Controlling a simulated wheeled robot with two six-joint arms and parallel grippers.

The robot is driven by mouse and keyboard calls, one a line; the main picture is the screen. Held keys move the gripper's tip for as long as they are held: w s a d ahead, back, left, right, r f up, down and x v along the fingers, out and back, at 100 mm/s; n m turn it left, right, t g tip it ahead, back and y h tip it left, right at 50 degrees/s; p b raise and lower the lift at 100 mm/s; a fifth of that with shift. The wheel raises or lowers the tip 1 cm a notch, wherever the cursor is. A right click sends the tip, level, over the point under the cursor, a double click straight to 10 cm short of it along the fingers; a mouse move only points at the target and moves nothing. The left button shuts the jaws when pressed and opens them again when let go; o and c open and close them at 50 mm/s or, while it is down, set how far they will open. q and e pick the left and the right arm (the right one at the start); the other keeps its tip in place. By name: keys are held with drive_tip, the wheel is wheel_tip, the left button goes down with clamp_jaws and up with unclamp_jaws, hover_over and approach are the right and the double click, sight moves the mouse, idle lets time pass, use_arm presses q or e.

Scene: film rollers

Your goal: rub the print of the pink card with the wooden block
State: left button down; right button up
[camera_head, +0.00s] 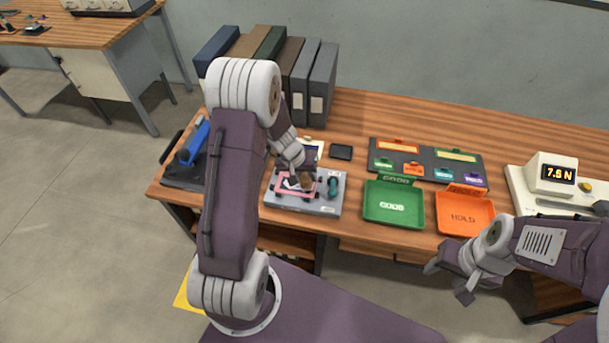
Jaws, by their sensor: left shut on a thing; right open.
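My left gripper (303,168) is over a grey plate (328,207) near the table's front left. It is shut on a small brown wooden block (306,180). The block is low over the pink card (311,195) on the plate; I cannot tell whether it touches the card. The gripper and block hide part of the card, and its print is too small to make out. A dark green piece (333,186) is on the plate's right side. My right gripper (454,285) is open and empty, in front of the table's edge, below the orange tray.
A green GOOD tray (371,216) and an orange HOLD tray (443,226) stand right of the plate. Behind them is a dark board (429,155) with coloured cards. A meter (553,175) reads 7.5 N at right. Binders (322,80) stand at the back; a blue-handled tool (195,142) is at left.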

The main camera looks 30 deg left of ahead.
use_arm(q)
drive_tip(key=shift+d+r+p, duration=0.25)
drive_tip(key=shift+p, duration=0.05)
drive_tip(key=shift+w+r, duration=0.1)
drive_tip(key=shift+r, duration=0.2)
drive_tip(key=shift+a+r+p, duration=0.1)
drive_tip(key=shift+r+p, duration=0.4)
drive_tip(key=shift+r, duration=0.25)
drive_tip(key=shift+a+r+p, duration=0.15)
drive_tip(key=shift+r+p, duration=0.25)
drive_tip(key=shift+p, duration=0.1)
drive_tip(key=shift+r+p, duration=0.7)
drive_tip(key=shift+r, duration=0.1)
drive_tip(key=shift+r+p, duration=1.6)
drive_tip(key=shift+r, duration=0.05)
